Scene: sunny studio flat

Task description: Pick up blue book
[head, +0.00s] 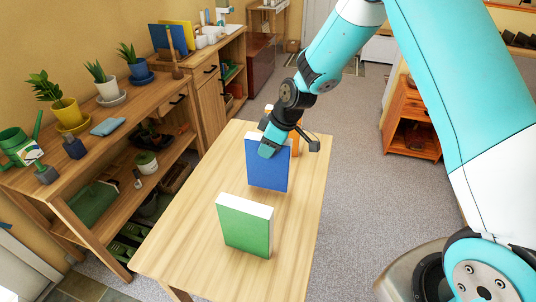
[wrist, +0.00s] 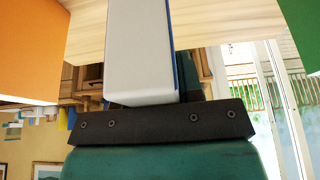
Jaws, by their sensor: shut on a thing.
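The blue book (head: 267,166) stands upright in the middle of the wooden table (head: 185,240). My gripper (head: 273,141) is at its top edge and is shut on it. In the wrist view the blue book (wrist: 140,55) shows its pale page side and a thin blue cover edge, close against the dark gripper bar (wrist: 165,122). The fingertips are partly hidden by the book and the wrist. I cannot tell whether its bottom edge touches the tabletop.
A green book (head: 245,225) stands nearer on the table, apart from the blue one. An orange book (head: 296,142) stands behind it, partly hidden by my arm. A wooden shelf (head: 120,110) with potted plants runs along the left wall. The table's near left part is clear.

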